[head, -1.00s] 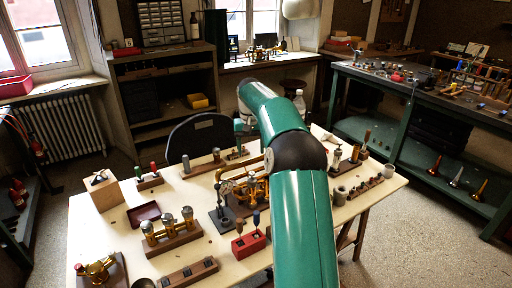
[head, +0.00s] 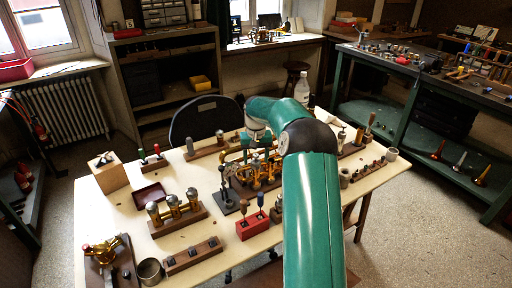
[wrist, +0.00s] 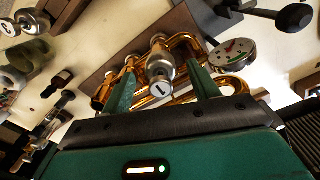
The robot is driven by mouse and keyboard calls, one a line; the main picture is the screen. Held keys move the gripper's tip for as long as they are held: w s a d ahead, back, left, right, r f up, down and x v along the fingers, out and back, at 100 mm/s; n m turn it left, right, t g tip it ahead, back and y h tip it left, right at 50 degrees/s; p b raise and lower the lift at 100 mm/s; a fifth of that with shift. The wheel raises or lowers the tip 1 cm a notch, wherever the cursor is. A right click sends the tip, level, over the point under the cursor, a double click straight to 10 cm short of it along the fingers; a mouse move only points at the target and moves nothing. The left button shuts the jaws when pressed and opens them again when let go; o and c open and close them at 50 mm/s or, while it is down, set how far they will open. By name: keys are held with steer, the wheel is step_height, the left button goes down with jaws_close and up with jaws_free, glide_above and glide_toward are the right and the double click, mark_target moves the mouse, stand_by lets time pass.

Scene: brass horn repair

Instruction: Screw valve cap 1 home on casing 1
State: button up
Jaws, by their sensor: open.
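The brass horn (head: 258,172) stands on a dark base on the table. In the wrist view its tubes (wrist: 183,45) run behind a silver valve casing (wrist: 160,66). A white disc marked 1, which looks like the top of valve cap 1 (wrist: 161,88), is at the near end of that casing. I cannot tell how far it is screwed on. My gripper (wrist: 163,72) is open, its green fingers on either side of the casing and cap with visible gaps. It also shows over the horn in the head view (head: 257,143).
A red tool block (head: 252,225), a wooden block with several valves (head: 178,222) and a dark stand (head: 225,205) are near the horn.

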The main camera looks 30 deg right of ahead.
steer(key=shift+f, duration=0.8)
steer(key=c, duration=1.2)
steer(key=shift+o, duration=0.2)
steer(key=m, duration=0.5)
steer(key=m, duration=0.5)
